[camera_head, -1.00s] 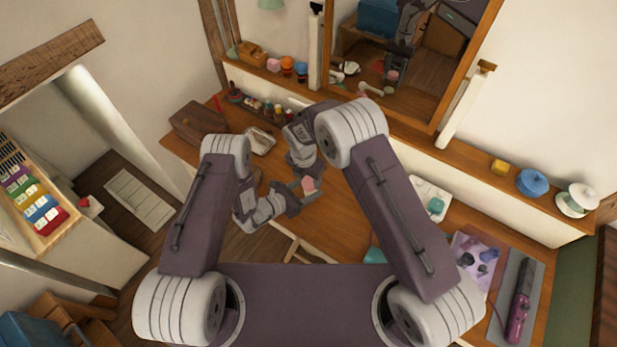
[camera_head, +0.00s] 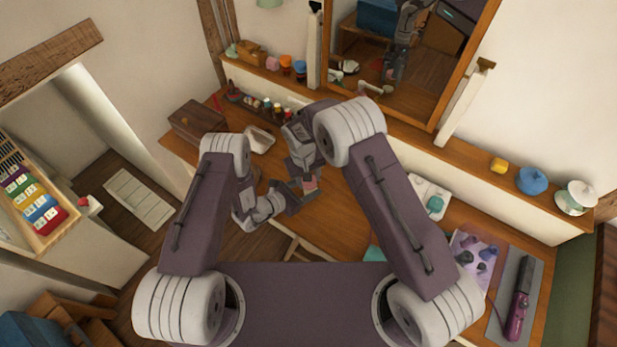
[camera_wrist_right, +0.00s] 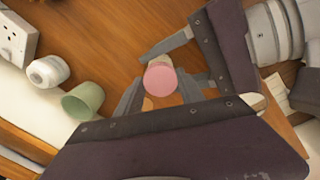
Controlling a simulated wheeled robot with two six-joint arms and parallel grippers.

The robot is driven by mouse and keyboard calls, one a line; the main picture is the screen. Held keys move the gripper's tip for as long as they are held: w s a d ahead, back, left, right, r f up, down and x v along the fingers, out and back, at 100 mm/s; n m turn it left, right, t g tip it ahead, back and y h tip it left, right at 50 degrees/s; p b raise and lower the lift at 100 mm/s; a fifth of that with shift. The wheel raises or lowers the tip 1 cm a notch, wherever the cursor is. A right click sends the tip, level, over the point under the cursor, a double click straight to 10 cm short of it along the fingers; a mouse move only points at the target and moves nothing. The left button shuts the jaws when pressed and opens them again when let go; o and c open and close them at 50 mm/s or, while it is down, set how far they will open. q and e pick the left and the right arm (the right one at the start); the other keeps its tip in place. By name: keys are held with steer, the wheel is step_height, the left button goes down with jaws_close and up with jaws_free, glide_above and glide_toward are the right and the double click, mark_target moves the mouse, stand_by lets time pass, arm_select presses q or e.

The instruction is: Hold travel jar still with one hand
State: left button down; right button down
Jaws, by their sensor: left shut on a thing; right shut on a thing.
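The travel jar is a small pale jar with a pink lid (camera_wrist_right: 162,79), upright or nearly so in the right wrist view. In the head view its pink part (camera_head: 311,183) shows small between my grippers. My left gripper (camera_head: 303,193) is shut on the jar's body from the side; its fingers also show in the right wrist view. My right gripper (camera_head: 303,172) is above it, and its fingers (camera_wrist_right: 160,92) are on either side of the pink lid, shut on it. Much of the jar is hidden by the fingers in the head view.
A green cup (camera_wrist_right: 83,102) and white jar (camera_wrist_right: 48,71) stand near. A mirror (camera_head: 400,60) rises behind. A curling iron (camera_head: 518,300) lies at right.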

arm_select(q)
steer(key=shift+s, duration=0.1)
arm_select(e)
steer(key=m, duration=0.6)
steer(key=shift+w+a+m, duration=0.1)
steer(key=shift+m, duration=0.3)
steer(key=m, duration=0.9)
steer(key=shift+m, duration=0.3)
steer(key=m, duration=0.6)
steer(key=shift+a, duration=0.1)
steer(key=m, duration=0.7)
steer(key=shift+w, duration=0.1)
steer(key=c, duration=0.7)
jaws_free()
steer(key=shift+o, duration=0.2)
steer(key=shift+f, duration=0.1)
step_height(320, 180, up, 12)
steer(key=s, duration=0.1)
steer(key=shift+a, duration=0.45)
